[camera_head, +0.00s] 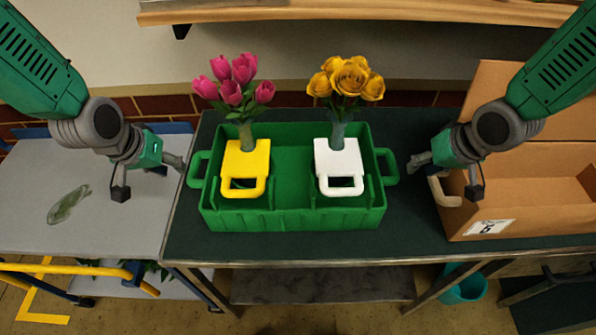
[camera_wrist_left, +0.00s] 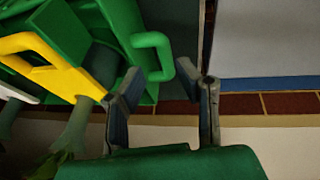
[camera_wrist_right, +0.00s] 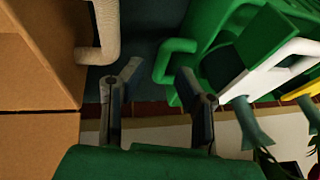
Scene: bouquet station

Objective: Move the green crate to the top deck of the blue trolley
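The green crate (camera_head: 290,218) stands on the dark-topped table, with a loop handle at each end. It holds a yellow carrier (camera_head: 245,165) with pink flowers and a white carrier (camera_head: 340,165) with yellow flowers. The blue trolley's grey top deck (camera_head: 110,215) is at the left. My left gripper (camera_head: 150,176) is open and empty, left of the crate's left handle (camera_wrist_left: 152,42), apart from it. My right gripper (camera_head: 444,180) is open and empty, right of the crate's right handle (camera_wrist_right: 172,50), between the crate and a cardboard box.
The cardboard box (camera_head: 535,205) stands close on the right, with a pale curved handle (camera_head: 440,190) beside my right gripper. A translucent green item (camera_head: 68,204) lies on the trolley deck. A wooden shelf (camera_head: 350,10) runs above the back. The trolley has yellow rails (camera_head: 75,268).

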